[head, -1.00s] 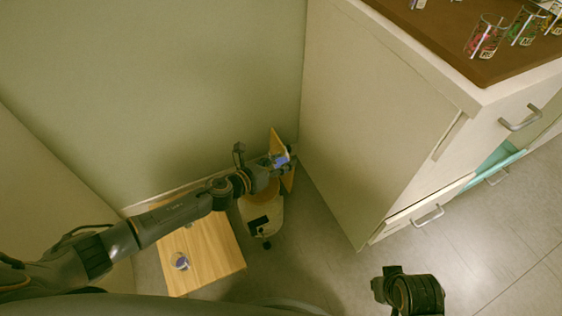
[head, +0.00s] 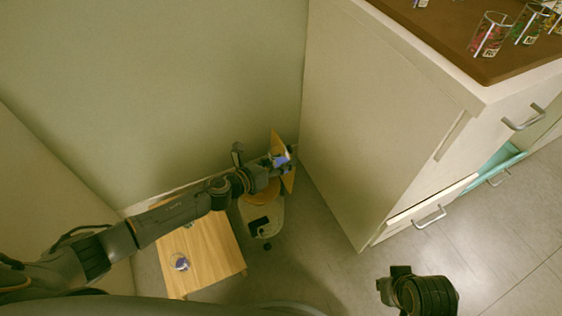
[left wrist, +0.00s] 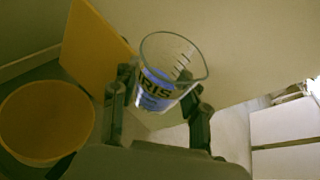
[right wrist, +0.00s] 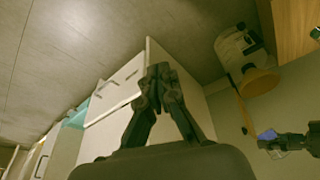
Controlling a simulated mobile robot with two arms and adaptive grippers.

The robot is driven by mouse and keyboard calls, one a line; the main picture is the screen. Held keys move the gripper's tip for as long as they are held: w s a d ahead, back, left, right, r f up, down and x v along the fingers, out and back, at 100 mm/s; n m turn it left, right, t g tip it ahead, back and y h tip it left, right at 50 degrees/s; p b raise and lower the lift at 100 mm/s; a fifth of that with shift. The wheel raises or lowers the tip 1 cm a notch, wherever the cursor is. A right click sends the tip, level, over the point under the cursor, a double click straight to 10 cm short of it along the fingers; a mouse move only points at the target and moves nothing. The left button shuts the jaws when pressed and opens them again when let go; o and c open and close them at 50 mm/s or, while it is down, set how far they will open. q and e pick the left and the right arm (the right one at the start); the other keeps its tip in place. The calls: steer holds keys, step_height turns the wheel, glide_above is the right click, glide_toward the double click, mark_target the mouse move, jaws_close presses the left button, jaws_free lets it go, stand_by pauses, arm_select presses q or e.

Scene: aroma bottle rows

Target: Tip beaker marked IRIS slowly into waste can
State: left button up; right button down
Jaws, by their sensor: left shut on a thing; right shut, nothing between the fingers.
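The beaker is tilted slightly in that view. In the head view the beaker (head: 281,159) and left gripper (head: 284,164) are beside the waste can's upright orange lid. The waste can (head: 262,218) is white with an orange rim and stands on the floor below the gripper. Its round orange opening (left wrist: 46,122) lies left of the beaker in the left wrist view. My right gripper (right wrist: 158,88) is shut and empty.
A low wooden table (head: 214,252) stands left of the can with a small glass vessel (head: 181,262) on it. A tall white cabinet (head: 385,120) is close on the right, with several glass beakers on its brown top. A drawer is partly open.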

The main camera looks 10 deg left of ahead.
arm_select(q)
steer(key=shift+a, duration=0.1)
arm_select(e)
steer(key=shift+s+r, duration=0.15)
steer(key=shift+r, duration=0.45)
arm_select(q)
steer(key=shift+f+b, duration=0.1)
steer(key=shift+b, duration=0.25)
steer(key=shift+a+f, duration=0.1)
steer(key=shift+w+a+f+n+h+b, duration=0.2)
steer(key=shift+n+h+b, duration=0.25)
steer(key=shift+b, duration=0.55)
steer(key=shift+f, duration=0.2)
steer(key=shift+a+f+b, duration=0.1)
steer(key=shift+f+b, duration=0.15)
steer(key=shift+b, duration=0.3)
arm_select(e)
steer(key=shift+w+a+r+t+y, duration=0.1)
steer(key=shift+w+a+r+t, duration=0.2)
steer(key=shift+w+t, duration=0.3)
steer(key=shift+w+a+r+t+y, duration=0.15)
steer(key=shift+w+r+t, duration=0.25)
steer(key=shift+w, duration=0.45)
steer(key=shift+w+a+r+t+y, duration=0.1)
steer(key=shift+w+a+r+t, duration=0.2)
steer(key=shift+w+t, duration=0.3)
